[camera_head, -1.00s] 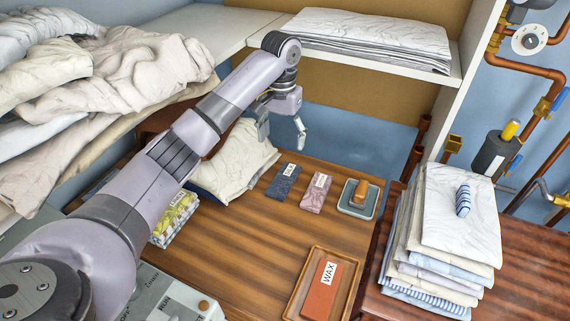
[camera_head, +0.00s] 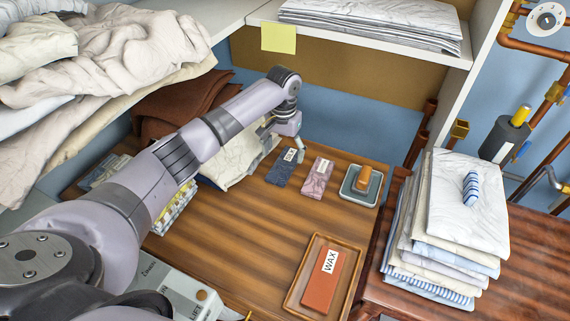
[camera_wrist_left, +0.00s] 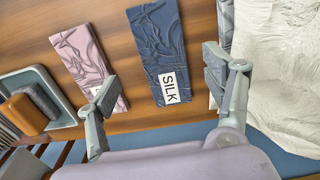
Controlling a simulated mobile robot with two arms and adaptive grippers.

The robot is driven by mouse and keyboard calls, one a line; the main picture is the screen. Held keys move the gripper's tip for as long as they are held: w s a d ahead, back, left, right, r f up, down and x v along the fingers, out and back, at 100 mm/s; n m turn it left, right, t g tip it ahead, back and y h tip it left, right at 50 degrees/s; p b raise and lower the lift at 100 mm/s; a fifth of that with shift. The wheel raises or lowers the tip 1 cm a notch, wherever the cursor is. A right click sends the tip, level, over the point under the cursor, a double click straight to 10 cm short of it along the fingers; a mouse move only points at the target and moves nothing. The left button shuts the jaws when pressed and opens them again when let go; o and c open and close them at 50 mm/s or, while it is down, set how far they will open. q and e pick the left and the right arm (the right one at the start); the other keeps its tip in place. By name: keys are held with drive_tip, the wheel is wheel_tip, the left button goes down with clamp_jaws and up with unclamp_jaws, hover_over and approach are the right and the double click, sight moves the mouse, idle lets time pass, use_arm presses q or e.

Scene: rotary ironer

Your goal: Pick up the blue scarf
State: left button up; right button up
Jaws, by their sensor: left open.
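The blue scarf (camera_head: 282,168) is a flat, dark blue folded cloth on the wooden table, with a white label. In the left wrist view, the scarf (camera_wrist_left: 152,45) has a label reading SILK. My left gripper (camera_head: 283,144) is open and low over the scarf's far end. I cannot tell whether the fingertips touch the table.
A mauve folded cloth (camera_head: 317,178) lies just right of the scarf, and a cream cloth (camera_head: 228,160) lies close on its left. A grey tray (camera_head: 358,188) holds an orange-brown block. A wax tray (camera_head: 291,300) is nearer. A shelf (camera_head: 365,45) hangs above.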

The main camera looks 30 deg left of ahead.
sight(284, 165)
use_arm(q)
drive_tip(key=shift+w+a+f+p, duration=0.1)
drive_tip(key=shift+w+f+p, duration=0.1)
drive_tip(key=shift+f, duration=1.15)
drive_tip(key=shift+w+a+f+p, duration=0.1)
drive_tip(key=shift+w+f+p, duration=0.05)
drive_tip(key=shift+f, duration=1.2)
drive_tip(key=c, duration=1.1)
drive_tip(key=shift+r, duration=0.15)
